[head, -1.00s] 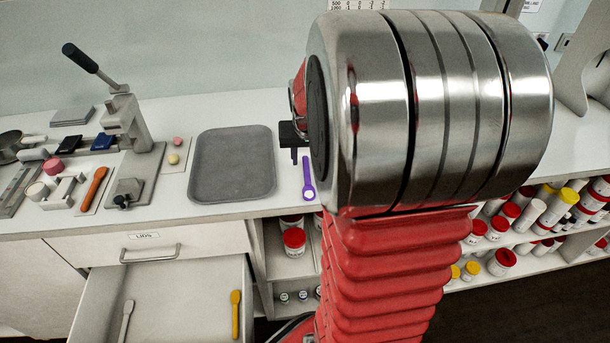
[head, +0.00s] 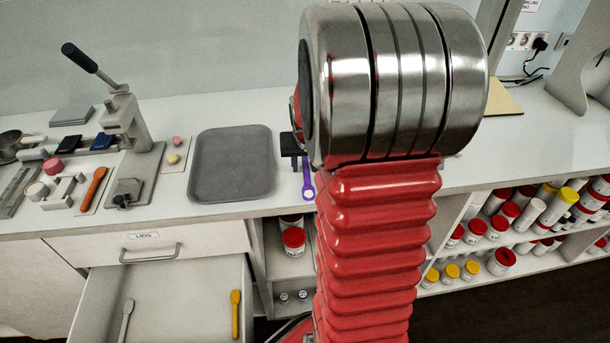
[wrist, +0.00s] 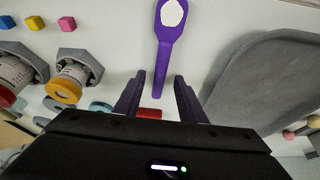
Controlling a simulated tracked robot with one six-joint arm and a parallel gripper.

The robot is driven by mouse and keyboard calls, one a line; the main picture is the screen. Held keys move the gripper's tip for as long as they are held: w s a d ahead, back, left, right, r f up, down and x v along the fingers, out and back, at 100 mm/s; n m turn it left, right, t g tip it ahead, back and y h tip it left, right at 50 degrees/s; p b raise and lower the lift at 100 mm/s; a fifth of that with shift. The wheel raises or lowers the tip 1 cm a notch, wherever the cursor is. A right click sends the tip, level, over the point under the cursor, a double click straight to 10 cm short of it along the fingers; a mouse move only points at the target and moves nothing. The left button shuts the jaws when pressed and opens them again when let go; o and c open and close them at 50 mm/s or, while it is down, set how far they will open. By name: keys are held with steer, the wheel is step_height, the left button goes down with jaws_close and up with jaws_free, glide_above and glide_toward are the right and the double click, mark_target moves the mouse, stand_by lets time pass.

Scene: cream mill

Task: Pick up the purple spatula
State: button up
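The purple spatula (head: 308,188) lies on the white counter just right of the grey tray (head: 233,165). In the wrist view the spatula (wrist: 168,42) shows its head with a white oval at the top, and its handle runs down toward my gripper (wrist: 160,95). The two dark fingers are spread apart, one on each side of the handle's lower end, with gaps showing. In the head view my gripper (head: 294,160) points down beside the spatula, partly hidden by my arm. How high the fingertips are above the counter is hard to tell.
The tray (wrist: 270,75) is close to the right finger. At left in the wrist view are a jar with a yellow ring (wrist: 62,92) and small coloured cubes (wrist: 66,23). A drawer (head: 165,295) stands open below the counter. An orange spatula (head: 94,188) lies far left.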

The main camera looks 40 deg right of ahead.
mark_target(306, 170)
jaws_close()
stand_by(0.4)
steer(key=shift+r, duration=0.1)
step_height(306, 170, up, 10)
stand_by(0.6)
steer(key=shift+s, duration=0.1)
stand_by(0.5)
